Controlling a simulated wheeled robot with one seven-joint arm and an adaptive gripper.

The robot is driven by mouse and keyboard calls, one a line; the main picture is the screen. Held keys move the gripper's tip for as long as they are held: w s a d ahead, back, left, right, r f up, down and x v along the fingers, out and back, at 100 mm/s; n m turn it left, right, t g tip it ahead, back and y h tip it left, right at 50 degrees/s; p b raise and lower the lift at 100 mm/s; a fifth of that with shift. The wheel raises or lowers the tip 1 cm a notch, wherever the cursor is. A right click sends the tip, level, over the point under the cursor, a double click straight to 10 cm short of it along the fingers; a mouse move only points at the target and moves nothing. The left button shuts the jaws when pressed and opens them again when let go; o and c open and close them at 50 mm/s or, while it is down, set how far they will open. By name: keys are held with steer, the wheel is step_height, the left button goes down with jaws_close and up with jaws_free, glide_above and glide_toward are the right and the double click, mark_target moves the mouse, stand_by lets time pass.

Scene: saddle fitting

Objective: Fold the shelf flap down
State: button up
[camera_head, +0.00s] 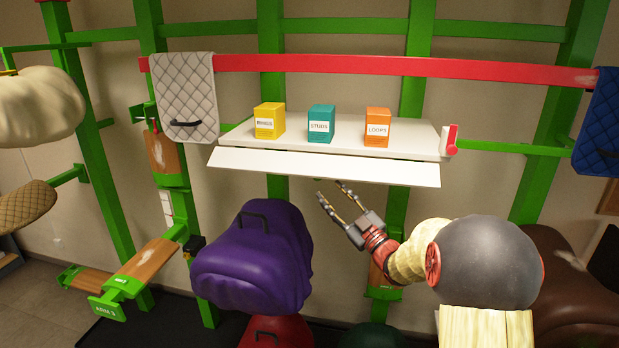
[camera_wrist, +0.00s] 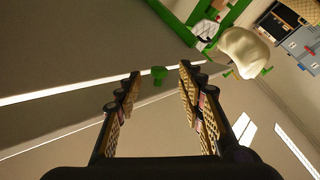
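The white shelf (camera_head: 345,135) is fixed to the green frame. Its white flap (camera_head: 320,167) runs along the front edge and slopes forward and slightly down, with a thin gap between it and the shelf top. My gripper (camera_head: 331,189) is open and empty, just below the flap and right of its middle, with the fingers pointing up and left. I cannot tell whether a fingertip touches the flap. In the wrist view the open fingers (camera_wrist: 160,72) have nothing held between them. A large grey surface with a bright edge lies at their left; I cannot tell if it is the flap.
Yellow (camera_head: 269,121), teal (camera_head: 321,124) and orange (camera_head: 377,127) boxes stand on the shelf. A red lever (camera_head: 451,141) is at its right end. A purple covered saddle (camera_head: 254,257) stands below left of my gripper. A red rail (camera_head: 340,66) runs above.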

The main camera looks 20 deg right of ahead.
mark_target(318, 177)
steer(key=p+x, duration=0.1)
steer(key=x, duration=0.1)
steer(key=p+x, duration=0.1)
steer(key=x, duration=0.2)
steer(key=r+x, duration=0.1)
steer(key=x, duration=0.1)
steer(key=shift+w+a+p, duration=0.2)
steer(key=shift+p, duration=0.2)
steer(key=shift+c, duration=1.1)
steer(key=c, duration=0.7)
jaws_close()
